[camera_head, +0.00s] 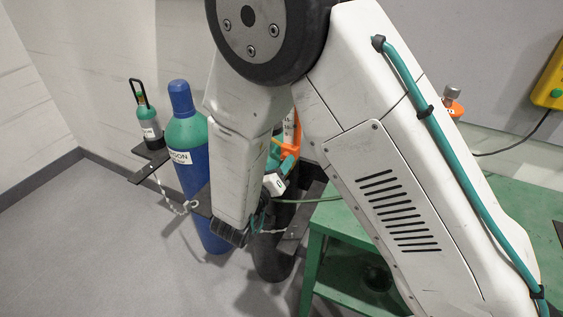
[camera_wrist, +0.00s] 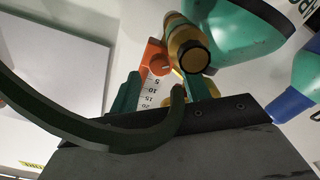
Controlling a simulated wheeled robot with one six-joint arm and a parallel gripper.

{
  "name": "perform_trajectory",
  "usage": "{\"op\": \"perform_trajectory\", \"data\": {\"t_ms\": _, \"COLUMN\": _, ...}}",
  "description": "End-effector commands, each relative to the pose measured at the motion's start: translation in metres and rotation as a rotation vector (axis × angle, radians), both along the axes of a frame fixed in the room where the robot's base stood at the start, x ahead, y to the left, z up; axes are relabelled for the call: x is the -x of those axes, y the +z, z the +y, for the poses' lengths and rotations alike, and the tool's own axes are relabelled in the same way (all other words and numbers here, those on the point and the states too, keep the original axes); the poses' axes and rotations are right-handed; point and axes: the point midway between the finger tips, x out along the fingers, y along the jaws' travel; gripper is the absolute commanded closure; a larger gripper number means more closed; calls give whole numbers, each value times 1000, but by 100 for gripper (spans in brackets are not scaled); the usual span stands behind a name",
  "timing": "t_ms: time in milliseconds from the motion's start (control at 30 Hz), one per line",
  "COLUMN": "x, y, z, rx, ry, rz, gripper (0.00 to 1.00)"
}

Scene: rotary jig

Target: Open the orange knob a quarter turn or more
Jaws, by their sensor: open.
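The orange knob (camera_wrist: 154,57) shows in the wrist view at upper centre, beside a brass fitting with a black round end (camera_wrist: 188,48). Below it is a white scale strip with numbers (camera_wrist: 152,90). My gripper (camera_wrist: 167,82) is open, its two teal fingers on either side of the strip, just short of the knob. I cannot tell whether either finger touches anything. A dark curved piece crosses in front at left and hides part of the strip. In the head view, orange parts (camera_head: 291,146) show behind my arm, which hides much of that area.
A blue cylinder with a green shoulder (camera_head: 186,140) stands left of my arm. A small green-topped cylinder (camera_head: 148,125) sits on a bracket shelf. A green table (camera_head: 340,220) stands at right, partly hidden. An orange item with a grey top (camera_head: 453,107) is behind my arm. Floor at left is clear.

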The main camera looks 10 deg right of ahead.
Motion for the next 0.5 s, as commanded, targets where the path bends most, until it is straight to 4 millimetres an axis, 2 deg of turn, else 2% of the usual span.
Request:
{"op": "perform_trajectory", "data": {"t_ms": 100, "x": 19, "y": 0, "z": 13, "rx": 0, "ry": 4, "rz": 1, "gripper": 53}}
{"op": "perform_trajectory", "data": {"t_ms": 300, "x": 43, "y": 0, "z": 29, "rx": 1, "ry": 4, "rz": 1, "gripper": 53}}
{"op": "perform_trajectory", "data": {"t_ms": 500, "x": 51, "y": 0, "z": 33, "rx": 1, "ry": 0, "rz": 1, "gripper": 53}}
